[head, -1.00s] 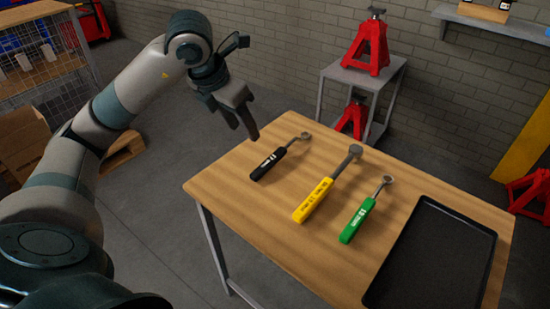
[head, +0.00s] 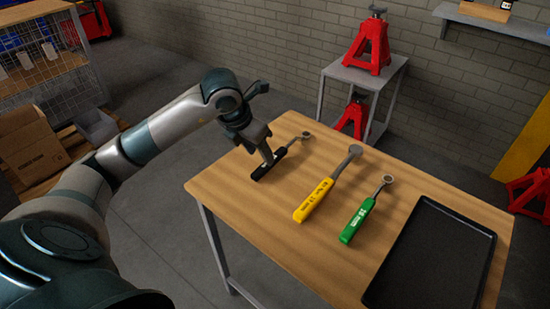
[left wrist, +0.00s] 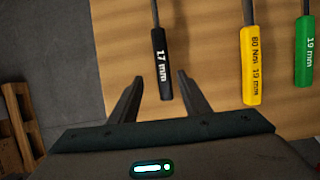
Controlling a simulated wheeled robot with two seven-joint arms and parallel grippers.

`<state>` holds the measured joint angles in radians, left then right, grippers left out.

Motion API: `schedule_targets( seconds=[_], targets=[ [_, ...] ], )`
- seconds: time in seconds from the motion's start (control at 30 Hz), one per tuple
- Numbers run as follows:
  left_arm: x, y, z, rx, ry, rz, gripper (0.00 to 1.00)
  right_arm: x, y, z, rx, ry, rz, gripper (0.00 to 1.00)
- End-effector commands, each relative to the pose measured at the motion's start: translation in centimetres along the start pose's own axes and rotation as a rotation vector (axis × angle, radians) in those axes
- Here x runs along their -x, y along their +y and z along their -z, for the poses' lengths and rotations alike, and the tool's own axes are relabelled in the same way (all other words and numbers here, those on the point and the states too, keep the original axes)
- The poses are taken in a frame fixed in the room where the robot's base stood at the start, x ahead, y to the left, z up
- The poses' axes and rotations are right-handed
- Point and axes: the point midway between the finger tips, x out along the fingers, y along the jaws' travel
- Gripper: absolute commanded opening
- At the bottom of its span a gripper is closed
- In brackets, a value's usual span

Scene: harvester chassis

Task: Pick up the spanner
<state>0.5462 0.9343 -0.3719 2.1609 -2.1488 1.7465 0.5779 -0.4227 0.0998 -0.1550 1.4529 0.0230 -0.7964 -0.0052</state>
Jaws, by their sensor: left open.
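A spanner with a black handle (head: 266,169) lies at the left of the wooden table; its handle reads "17 mm" in the left wrist view (left wrist: 160,66). A yellow-handled tool (head: 315,202) with "80 Nm 19 mm" on it lies in the middle. A green-handled spanner (head: 357,220) marked "19 mm" lies to its right. My left gripper (head: 266,160) is at the black-handled spanner. In the left wrist view its open fingers (left wrist: 156,88) stand either side of the handle's near end. I cannot tell its height above the table. My right gripper is not in view.
A black tray (head: 430,255) lies on the right of the wooden table (head: 235,195). A grey stand with red jacks (head: 368,48) is behind the table. Cardboard boxes (head: 35,145) and a wire shelf are at the left.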

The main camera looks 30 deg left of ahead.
Motion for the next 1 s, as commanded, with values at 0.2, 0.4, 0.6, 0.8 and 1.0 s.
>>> schedule_targets(
  seconds=[0.2,0.4,0.6,0.8,1.0],
  targets=[
    [-0.1,0.0,0.0,0.0,0.0,0.0,0.43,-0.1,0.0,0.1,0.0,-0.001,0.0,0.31],
    [-0.4,-0.1,-0.1,0.001,0.001,0.0,0.43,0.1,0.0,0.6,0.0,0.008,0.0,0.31],
    [-2.4,-0.6,-0.2,0.001,0.003,0.003,0.43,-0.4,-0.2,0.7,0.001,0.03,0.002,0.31],
    [-4.7,-0.6,-0.3,0.001,0.002,0.0,0.43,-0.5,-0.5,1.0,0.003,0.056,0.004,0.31],
    [-5.3,-0.6,-0.3,0.0,-0.001,-0.001,0.43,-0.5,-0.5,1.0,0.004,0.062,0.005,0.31]
  ],
)
